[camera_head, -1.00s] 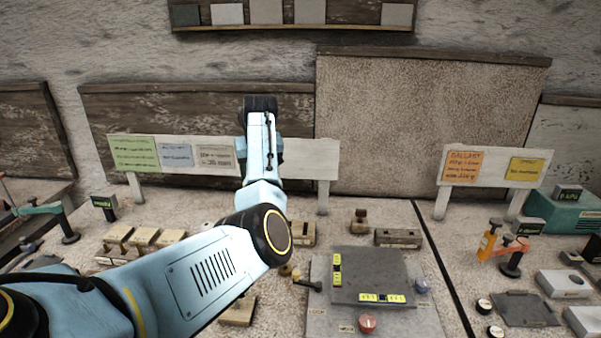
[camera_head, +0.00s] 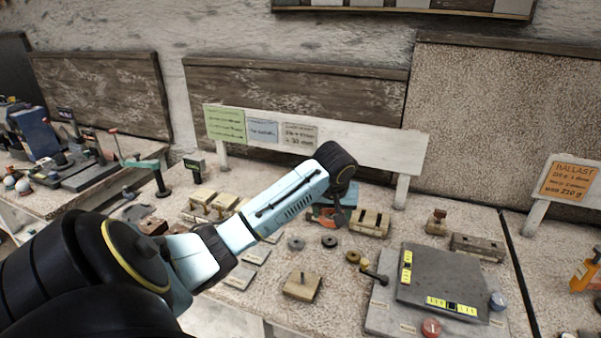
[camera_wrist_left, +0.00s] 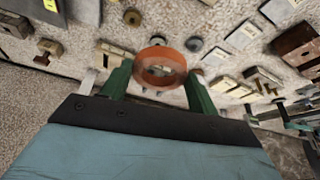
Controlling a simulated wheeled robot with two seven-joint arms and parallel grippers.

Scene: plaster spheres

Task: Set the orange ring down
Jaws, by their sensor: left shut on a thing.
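The orange ring (camera_wrist_left: 160,68) is held between the green fingertips of my left gripper (camera_wrist_left: 158,80) in the left wrist view. The gripper is shut on it, and the bench top shows beyond and through the ring. In the head view the left gripper (camera_head: 335,212) hangs at the end of my left arm over the bench, in front of the white sign board. A part of the orange ring (camera_head: 322,213) shows there, partly covered by the gripper. I cannot tell its exact height above the bench. My right gripper is not in view.
A wooden block with a peg (camera_head: 302,287), a grey disc (camera_head: 296,243) and a dark disc (camera_head: 329,241) lie on the near bench. A slotted wooden block (camera_head: 370,223) stands right of the gripper. A grey panel (camera_head: 440,285) is at right. Wooden pieces crowd the left.

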